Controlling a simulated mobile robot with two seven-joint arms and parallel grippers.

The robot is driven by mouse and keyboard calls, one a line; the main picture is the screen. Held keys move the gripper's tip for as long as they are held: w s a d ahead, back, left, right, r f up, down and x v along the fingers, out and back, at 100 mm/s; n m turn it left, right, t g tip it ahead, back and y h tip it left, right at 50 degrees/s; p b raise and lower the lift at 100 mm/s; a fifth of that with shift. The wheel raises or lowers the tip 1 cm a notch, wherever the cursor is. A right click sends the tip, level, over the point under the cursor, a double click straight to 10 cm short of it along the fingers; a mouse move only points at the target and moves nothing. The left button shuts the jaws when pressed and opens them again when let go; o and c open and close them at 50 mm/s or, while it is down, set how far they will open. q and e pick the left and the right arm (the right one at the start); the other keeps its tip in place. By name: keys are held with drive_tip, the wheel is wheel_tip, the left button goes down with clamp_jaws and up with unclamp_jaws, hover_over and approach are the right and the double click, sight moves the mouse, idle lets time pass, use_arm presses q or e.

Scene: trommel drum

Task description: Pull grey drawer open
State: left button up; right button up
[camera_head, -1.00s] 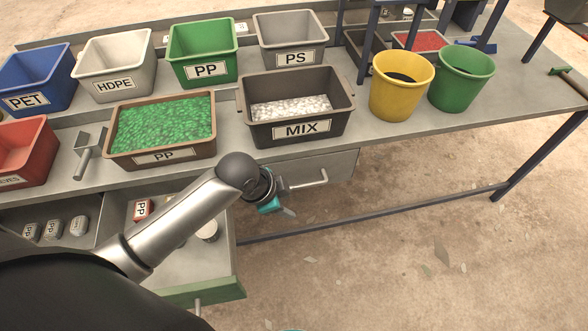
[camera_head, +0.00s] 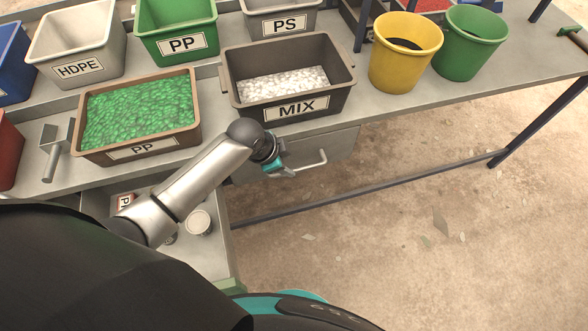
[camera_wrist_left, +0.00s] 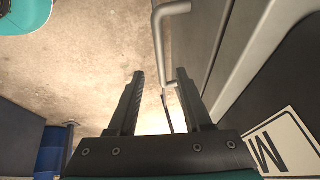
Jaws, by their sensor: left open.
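The grey drawer (camera_head: 335,150) is under the table, below the MIX bin, and its front looks flush with the table. Its bar handle (camera_head: 316,164) sticks out from the front. My left gripper (camera_head: 290,172) is at the left end of this handle. In the left wrist view the gripper (camera_wrist_left: 160,75) is open, with its two dark fingers apart. The handle (camera_wrist_left: 159,45) runs lengthwise ahead, and its near end shows between the fingertips. I cannot tell whether they touch. The drawer front (camera_wrist_left: 205,40) is on the right there. My right gripper is not in view.
The MIX bin (camera_head: 290,108) and the brown PP tray (camera_head: 140,147) stand on the table above. A table rail (camera_head: 370,192) runs low behind. Bare floor (camera_head: 400,250) lies in front.

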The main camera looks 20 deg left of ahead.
sight(296, 170)
use_arm(q)
drive_tip(key=b+x, duration=0.2)
drive_tip(key=x, duration=0.3)
drive_tip(key=shift+f, duration=0.2)
drive_tip(key=shift+w+d+f, duration=0.1)
drive_tip(key=shift+w+f, duration=0.15)
drive_tip(key=shift+f, duration=0.15)
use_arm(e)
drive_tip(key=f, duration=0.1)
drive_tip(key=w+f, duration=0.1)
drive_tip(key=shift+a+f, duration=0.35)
use_arm(q)
clamp_jaws()
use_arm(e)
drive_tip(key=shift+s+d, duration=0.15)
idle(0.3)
